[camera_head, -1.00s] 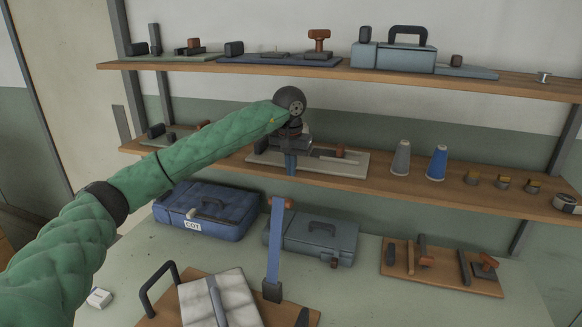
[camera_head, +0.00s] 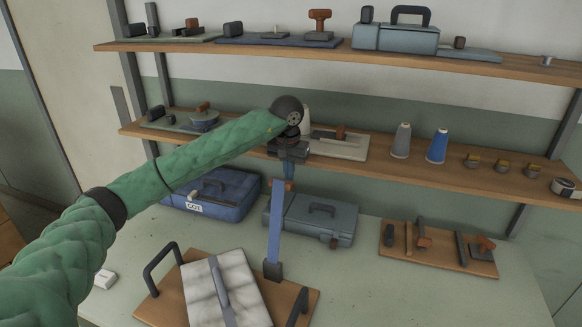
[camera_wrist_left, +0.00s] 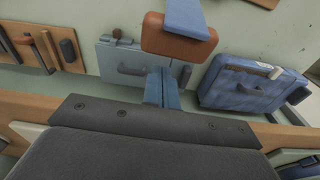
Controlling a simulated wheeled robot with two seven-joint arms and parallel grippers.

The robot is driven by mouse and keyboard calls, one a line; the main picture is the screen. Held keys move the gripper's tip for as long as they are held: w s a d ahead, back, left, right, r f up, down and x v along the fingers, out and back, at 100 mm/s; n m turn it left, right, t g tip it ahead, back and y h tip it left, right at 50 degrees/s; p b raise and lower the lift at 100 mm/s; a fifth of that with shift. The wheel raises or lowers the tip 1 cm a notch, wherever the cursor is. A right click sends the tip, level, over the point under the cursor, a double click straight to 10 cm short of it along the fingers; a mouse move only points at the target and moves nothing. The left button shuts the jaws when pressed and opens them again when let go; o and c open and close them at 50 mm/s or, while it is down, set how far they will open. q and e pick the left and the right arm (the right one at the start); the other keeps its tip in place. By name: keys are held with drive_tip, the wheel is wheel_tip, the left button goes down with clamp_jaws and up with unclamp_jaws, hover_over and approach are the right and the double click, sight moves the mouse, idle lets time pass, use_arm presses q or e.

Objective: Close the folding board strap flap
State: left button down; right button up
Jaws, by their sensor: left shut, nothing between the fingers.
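The folding board (camera_head: 160,306) is a brown board on the bench with a black handle at its left. A folded pale cloth (camera_head: 200,290) with a grey bar across it lies on it. The strap flap (camera_head: 275,228) is a blue strip standing up from a dark hinge block at the board's far edge. Its orange-brown end tab (camera_wrist_left: 178,42) shows large in the left wrist view. My left gripper (camera_head: 289,178) is shut and empty, pointing down by the flap's top. In the wrist view its blue fingers (camera_wrist_left: 162,78) appear just below the tab; I cannot tell whether they touch.
Behind the flap stand a blue case (camera_head: 235,193) and a grey case (camera_head: 325,222). A wooden tool board (camera_head: 450,262) lies at the right. Shelves (camera_head: 460,182) with spools and small items run above the bench. Bare bench lies between the boards.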

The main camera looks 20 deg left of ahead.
use_arm(q)
drive_tip(key=shift+s+r+p, duration=0.15)
drive_tip(key=shift+s+p, duration=0.15)
drive_tip(key=shift+s, duration=0.25)
use_arm(e)
drive_tip(key=shift+s+d+f, duration=0.1)
drive_tip(key=shift+d+f, duration=0.05)
drive_tip(key=shift+f, duration=0.45)
drive_tip(key=shift+s+d+f, duration=0.1)
drive_tip(key=shift+d+f, duration=0.05)
drive_tip(key=shift+f, duration=0.4)
use_arm(q)
drive_tip(key=shift+a, duration=0.15)
